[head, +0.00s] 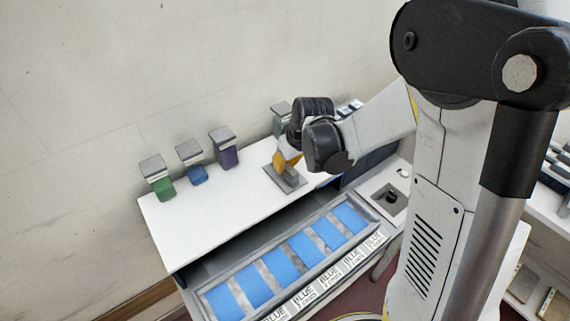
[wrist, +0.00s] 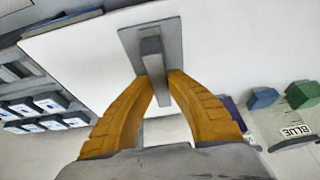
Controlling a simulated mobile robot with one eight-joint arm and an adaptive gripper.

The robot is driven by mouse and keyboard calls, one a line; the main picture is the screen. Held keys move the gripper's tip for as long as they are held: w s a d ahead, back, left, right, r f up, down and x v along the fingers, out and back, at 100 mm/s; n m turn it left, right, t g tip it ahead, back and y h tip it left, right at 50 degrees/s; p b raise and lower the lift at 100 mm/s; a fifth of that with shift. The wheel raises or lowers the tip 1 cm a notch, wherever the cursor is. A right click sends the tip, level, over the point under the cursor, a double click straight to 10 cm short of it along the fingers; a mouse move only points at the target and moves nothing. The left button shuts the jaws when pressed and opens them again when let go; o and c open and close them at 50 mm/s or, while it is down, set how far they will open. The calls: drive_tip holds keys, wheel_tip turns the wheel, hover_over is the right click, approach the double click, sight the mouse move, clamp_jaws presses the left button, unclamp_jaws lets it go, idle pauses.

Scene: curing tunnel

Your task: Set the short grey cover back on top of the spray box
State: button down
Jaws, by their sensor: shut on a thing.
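The short grey cover (head: 291,187) is a flat plate with a raised bar handle, and it also shows in the wrist view (wrist: 129,42). My gripper (head: 288,163) has its orange fingers closed on the handle; in the wrist view the fingertips (wrist: 158,80) pinch the bar from both sides. The plate is over the right part of a long white top (head: 215,215), apparently the top of the spray box. I cannot tell whether the plate touches this top or hangs just above it. My wrist hides part of the far right end.
Lidded green (head: 164,188), blue (head: 198,174) and purple (head: 229,158) containers stand along the back edge. A conveyor with blue panels (head: 283,268) runs along the front. A unit with a dark square opening (head: 389,198) stands at right. The white top's left part is clear.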

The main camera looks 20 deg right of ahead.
drive_tip(key=shift+f, duration=0.2)
drive_tip(key=c, duration=1.4)
unclamp_jaws()
drive_tip(key=shift+o, duration=0.2)
drive_tip(key=v, duration=1.2)
drive_tip(key=s+f+m+t+b, duration=0.1)
drive_tip(key=s+f+b, duration=0.1)
drive_tip(key=s+b, duration=0.2)
drive_tip(key=s+a+f+m+t+h+b, duration=0.1)
drive_tip(key=s+b, duration=0.3)
drive_tip(key=s, duration=0.7)
drive_tip(key=shift+s+a+f+m+t, duration=0.2)
drive_tip(key=shift+s+f+m+t, duration=0.15)
drive_tip(key=shift+f+m, duration=0.45)
